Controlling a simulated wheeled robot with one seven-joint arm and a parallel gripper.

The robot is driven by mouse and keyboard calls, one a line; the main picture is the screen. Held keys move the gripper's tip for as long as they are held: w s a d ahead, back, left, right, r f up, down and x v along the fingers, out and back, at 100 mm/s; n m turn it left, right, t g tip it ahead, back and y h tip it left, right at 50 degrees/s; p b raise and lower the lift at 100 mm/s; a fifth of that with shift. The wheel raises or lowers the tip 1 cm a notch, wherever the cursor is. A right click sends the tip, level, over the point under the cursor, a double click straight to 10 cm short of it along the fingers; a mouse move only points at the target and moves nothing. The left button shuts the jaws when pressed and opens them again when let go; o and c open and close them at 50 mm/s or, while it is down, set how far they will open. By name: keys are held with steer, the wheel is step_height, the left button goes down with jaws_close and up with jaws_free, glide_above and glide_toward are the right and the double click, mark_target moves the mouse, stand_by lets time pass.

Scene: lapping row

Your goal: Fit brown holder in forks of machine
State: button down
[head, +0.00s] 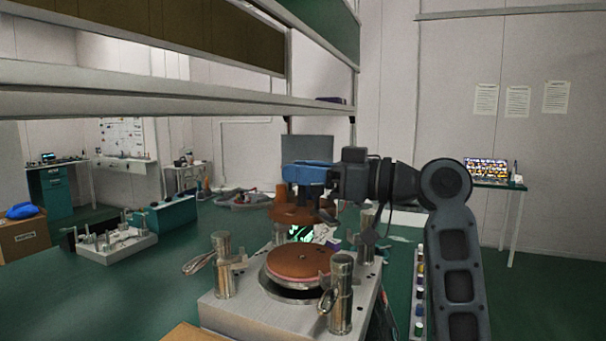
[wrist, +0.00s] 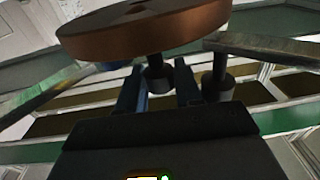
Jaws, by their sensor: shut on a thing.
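The brown holder (head: 300,214) is a round brown disc with a raised top. My gripper (head: 308,173), with blue fingers, is shut on its upper part and holds it above the back of the machine (head: 232,316). The machine is a pale block with a reddish-brown round plate (head: 299,260) and shiny metal posts carrying forks (head: 328,299). In the wrist view the holder (wrist: 145,30) shows large beyond my gripper (wrist: 160,88), with a dark stem near the fingers. A grey bar (wrist: 262,47) lies close to its right; whether they touch cannot be told.
Another pale fixture (head: 116,243) with metal posts stands on the green bench to the left, beside a teal box (head: 163,214). A row of small bottles (head: 420,290) lies right of the machine. A shelf rail (head: 150,104) crosses above. Green bench at front left is clear.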

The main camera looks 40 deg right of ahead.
mark_target(306, 205)
steer(key=shift+f+b, duration=2.2)
steer(key=shift+f, duration=0.65)
steer(key=shift+y+b, duration=0.3)
steer(key=shift+f+b, duration=0.95)
steer(key=shift+f, duration=0.2)
steer(key=c, duration=0.7)
jaws_free()
steer(key=shift+c, duration=0.2)
steer(key=shift+o, duration=0.3)
steer(key=shift+a, duration=0.1)
steer(key=v, duration=0.8)
steer(key=shift+b, duration=0.35)
steer(key=shift+d, duration=0.25)
